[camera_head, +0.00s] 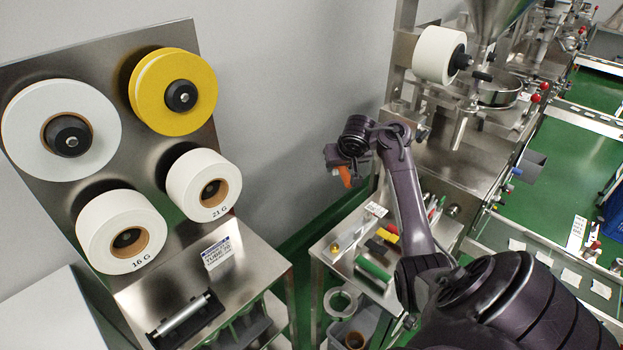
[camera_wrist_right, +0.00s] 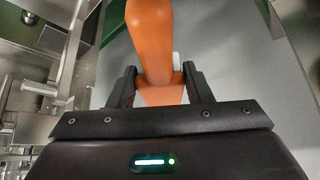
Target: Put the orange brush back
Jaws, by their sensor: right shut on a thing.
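The orange brush (camera_wrist_right: 152,45) is between the two fingers of my right gripper (camera_wrist_right: 158,88) in the right wrist view, and the fingers are shut on it. In the head view a small orange part of the brush (camera_head: 345,177) shows below my right gripper (camera_head: 335,162), held in the air above and behind the small steel table (camera_head: 333,240). Most of the brush is hidden there by the gripper. My left gripper is in neither view.
The small table holds a green brush (camera_head: 373,268), a yellow item (camera_head: 387,235), a red item (camera_head: 393,228) and other tools. A rack with tape rolls (camera_head: 110,232) stands at left. The packing machine (camera_head: 455,150) stands at right. A grey bin (camera_head: 352,328) is below the table.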

